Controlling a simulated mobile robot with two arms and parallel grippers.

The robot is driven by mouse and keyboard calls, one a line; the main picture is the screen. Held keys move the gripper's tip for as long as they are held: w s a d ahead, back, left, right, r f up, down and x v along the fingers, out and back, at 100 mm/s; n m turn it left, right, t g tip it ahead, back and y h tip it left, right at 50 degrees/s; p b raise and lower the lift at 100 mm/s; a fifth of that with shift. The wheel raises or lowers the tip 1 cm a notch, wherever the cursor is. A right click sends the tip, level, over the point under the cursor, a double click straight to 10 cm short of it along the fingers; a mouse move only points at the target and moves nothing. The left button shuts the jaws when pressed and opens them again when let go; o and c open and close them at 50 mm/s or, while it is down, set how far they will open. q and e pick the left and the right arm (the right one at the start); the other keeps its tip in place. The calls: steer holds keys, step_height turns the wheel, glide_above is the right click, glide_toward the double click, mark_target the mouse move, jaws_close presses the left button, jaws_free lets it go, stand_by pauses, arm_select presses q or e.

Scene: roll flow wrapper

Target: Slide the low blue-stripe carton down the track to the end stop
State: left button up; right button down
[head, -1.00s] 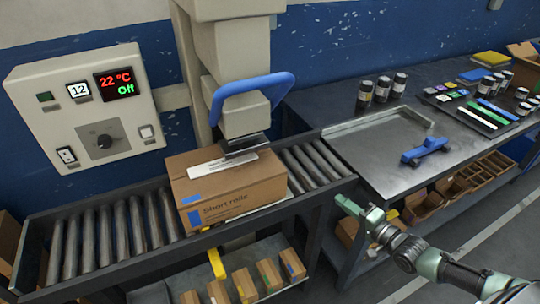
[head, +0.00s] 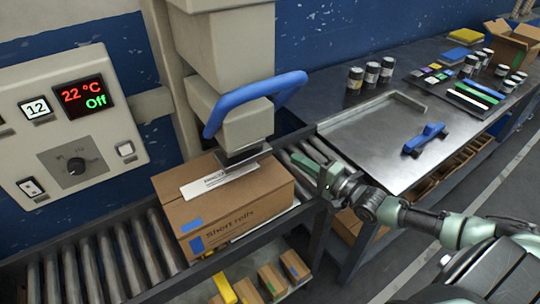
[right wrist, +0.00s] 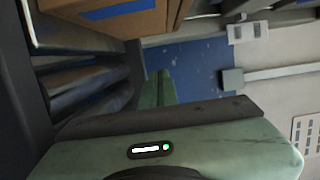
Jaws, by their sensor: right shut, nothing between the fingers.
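The low brown carton (head: 225,205) with blue stripes and the words "Short rolls" sits on the roller track (head: 110,255), under the machine's head. A white label lies on its top. In the right wrist view the carton (right wrist: 80,25) is at the top, with a blue stripe on it. My right gripper (head: 324,176) is at the carton's right end, over the rollers, with a small gap to the carton. Its green fingers (right wrist: 158,88) are shut and empty. My left gripper is out of view. I cannot make out an end stop.
The machine's blue handle (head: 255,100) hangs over the carton. A control panel (head: 65,130) stands at the left. A bench (head: 385,165) with a blue tool (head: 425,138) and several jars is at the right. Smaller cartons (head: 270,280) stand below the track. Rollers left of the carton are bare.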

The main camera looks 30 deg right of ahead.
mark_target(271, 156)
steer(key=x, duration=0.7)
steer(key=a, duration=0.1)
steer(key=a+p, duration=0.1)
steer(key=shift+s+a, duration=0.2)
steer(key=shift+a, duration=0.05)
steer(key=shift+s+a+p, duration=0.15)
steer(key=shift+a+p, duration=0.3)
steer(key=shift+a, duration=0.15)
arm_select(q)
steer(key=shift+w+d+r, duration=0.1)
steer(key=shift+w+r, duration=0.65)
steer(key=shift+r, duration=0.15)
arm_select(e)
steer(key=shift+a+f, duration=0.1)
steer(key=shift+f, duration=0.05)
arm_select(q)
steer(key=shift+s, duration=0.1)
